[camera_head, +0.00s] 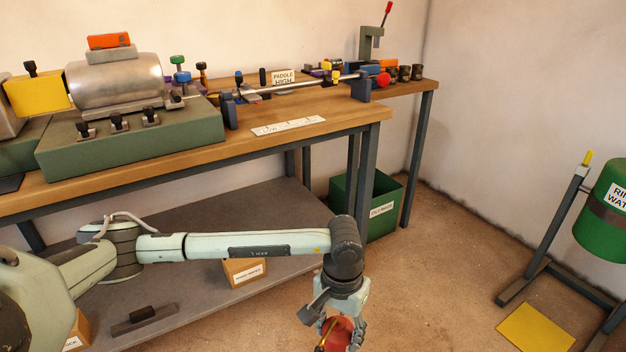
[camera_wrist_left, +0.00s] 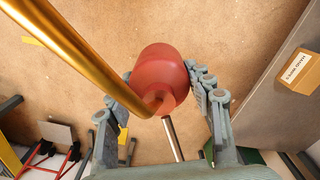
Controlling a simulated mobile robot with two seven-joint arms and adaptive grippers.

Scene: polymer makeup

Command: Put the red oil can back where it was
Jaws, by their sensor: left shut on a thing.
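The red oil can (camera_head: 339,333) is at the bottom of the head view, in my left gripper (camera_head: 337,322). The left wrist view shows its round red body (camera_wrist_left: 162,70) between the fingers of my left gripper (camera_wrist_left: 163,85), with a long brass spout running to the upper left. My left gripper is shut on the can and holds it in front of the workbench, over the open floor. The can's lower part is cut off in the head view. My right gripper is in neither view.
The wooden workbench (camera_head: 235,150) carries a green machine with a metal drum (camera_head: 118,80). Its grey lower shelf (camera_head: 200,225) holds a labelled cardboard box (camera_head: 245,271). A green bin (camera_head: 382,218) stands under the bench. A green barrel (camera_head: 605,220) on a stand is right.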

